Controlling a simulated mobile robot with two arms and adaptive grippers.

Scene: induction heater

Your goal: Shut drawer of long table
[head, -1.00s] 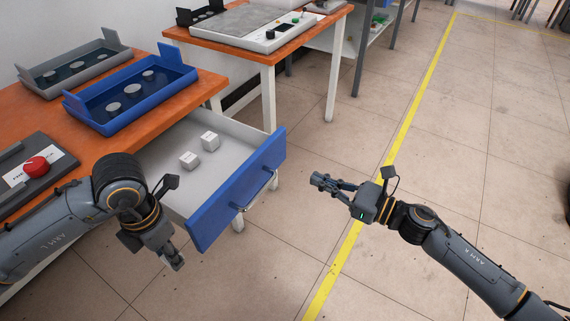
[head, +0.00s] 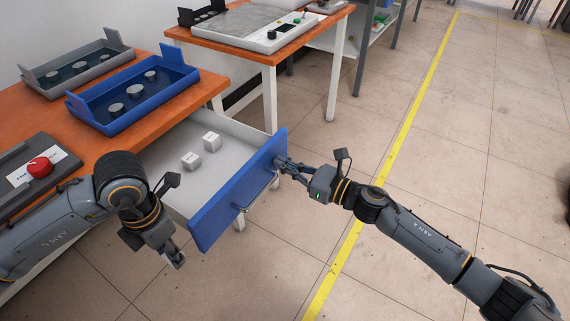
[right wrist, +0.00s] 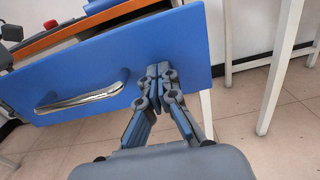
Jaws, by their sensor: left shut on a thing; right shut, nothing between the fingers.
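The long table (head: 190,105) has an orange top, and its drawer (head: 165,165) is pulled out, with a grey-white inside. The drawer's blue front (head: 225,200) carries a metal handle (head: 262,193); both also show in the right wrist view, front (right wrist: 185,35) and handle (right wrist: 85,98). My right gripper (head: 281,164) is shut and empty at the front's outer face, right of the handle; I cannot tell if it touches. Its fingertips show in the right wrist view (right wrist: 158,72). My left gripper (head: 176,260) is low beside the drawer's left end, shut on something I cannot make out.
Two white cubes (head: 211,140) lie in the drawer. A blue tray (head: 135,118) and a grey tray (head: 55,90) with discs stand on the table, near a box with a red knob (head: 39,167). A second table (head: 258,50) stands behind. The right floor is clear.

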